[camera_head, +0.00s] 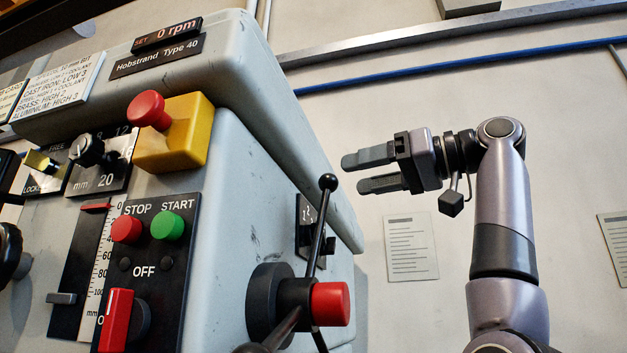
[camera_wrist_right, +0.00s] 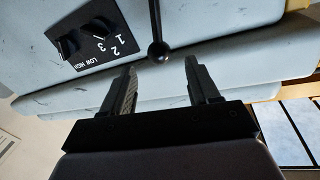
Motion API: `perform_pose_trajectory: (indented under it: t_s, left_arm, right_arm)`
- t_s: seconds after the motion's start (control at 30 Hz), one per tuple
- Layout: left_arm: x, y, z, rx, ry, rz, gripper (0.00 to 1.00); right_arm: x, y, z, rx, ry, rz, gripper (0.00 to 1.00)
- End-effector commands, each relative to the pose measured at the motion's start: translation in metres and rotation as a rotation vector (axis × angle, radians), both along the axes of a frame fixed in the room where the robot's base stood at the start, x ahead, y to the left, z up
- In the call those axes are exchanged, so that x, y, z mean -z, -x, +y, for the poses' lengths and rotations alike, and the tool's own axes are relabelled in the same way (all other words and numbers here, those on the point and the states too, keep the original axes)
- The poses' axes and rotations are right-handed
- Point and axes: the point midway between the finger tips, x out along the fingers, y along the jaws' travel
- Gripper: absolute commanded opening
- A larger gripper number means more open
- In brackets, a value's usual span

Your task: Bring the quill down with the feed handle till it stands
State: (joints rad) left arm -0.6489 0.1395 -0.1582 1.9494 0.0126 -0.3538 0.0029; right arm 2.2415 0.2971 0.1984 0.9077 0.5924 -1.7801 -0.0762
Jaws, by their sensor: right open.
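The feed handle has a dark hub with a red cap (camera_head: 330,303) and several black arms on the side of the grey drill head. Its upper arm rises to a black ball knob (camera_head: 328,182). My right gripper (camera_head: 355,173) is open and empty, its fingers pointing left at the knob, just right of it. In the right wrist view the knob (camera_wrist_right: 159,51) lies ahead, centred between the open fingertips (camera_wrist_right: 160,72) but beyond them. The red depth pointer (camera_head: 96,207) is near 0 on the scale. The quill itself is not in view. My left gripper is not in view.
The drill head front carries a yellow box with a red button (camera_head: 150,110), stop and start buttons (camera_head: 167,225) and a red switch (camera_head: 116,320). The speed display (camera_head: 167,34) reads 0 rpm. A gear selector (camera_wrist_right: 92,38) sits beside the handle.

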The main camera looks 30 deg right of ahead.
Motion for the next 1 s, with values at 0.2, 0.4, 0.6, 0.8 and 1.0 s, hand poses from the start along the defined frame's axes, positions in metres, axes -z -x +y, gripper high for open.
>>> perform_pose_trajectory:
  t_s: [0.2,0.4,0.6,0.8,1.0]
  left_arm:
    - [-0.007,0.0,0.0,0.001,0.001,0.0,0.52]
    - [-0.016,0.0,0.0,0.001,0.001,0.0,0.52]
    - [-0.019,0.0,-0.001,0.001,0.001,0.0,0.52]
    - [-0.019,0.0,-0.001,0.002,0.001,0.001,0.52]
    - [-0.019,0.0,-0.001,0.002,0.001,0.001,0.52]
  right_arm:
    - [-0.001,-0.02,0.012,-0.004,0.001,0.003,0.6]
    - [-0.002,-0.046,0.027,-0.003,0.0,0.003,0.6]
    - [-0.001,-0.06,0.034,-0.002,0.0,0.0,0.6]
    - [0.0,-0.062,0.035,-0.002,0.0,0.0,0.6]
    - [0.0,-0.061,0.035,-0.001,0.0,0.001,0.18]
